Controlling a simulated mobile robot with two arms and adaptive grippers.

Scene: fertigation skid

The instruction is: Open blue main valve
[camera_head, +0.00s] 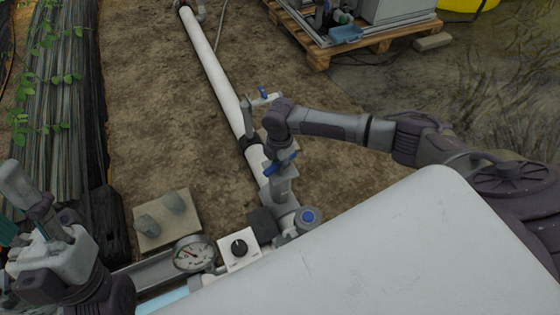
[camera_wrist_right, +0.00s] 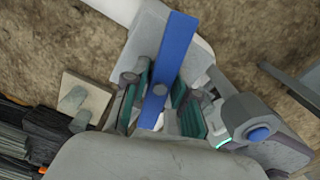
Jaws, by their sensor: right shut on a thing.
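The blue main valve handle (camera_wrist_right: 178,45) is a flat blue bar on a grey valve body (camera_wrist_right: 143,38) in the white pipe line. In the right wrist view it lies at an angle across the pipe. My right gripper (camera_wrist_right: 158,92) is shut on the handle, with its green-padded fingers on either side. In the head view the right gripper (camera_head: 279,160) comes down over the valve and hides most of it; only a little blue handle (camera_head: 286,161) shows. My left gripper (camera_head: 50,225) is at the left edge, away from the valve; its opening is unclear.
A smaller valve with a blue lever (camera_head: 264,92) stands just behind. The white pipe (camera_head: 212,60) runs back over bare soil. A pallet (camera_head: 350,48) stands back right.

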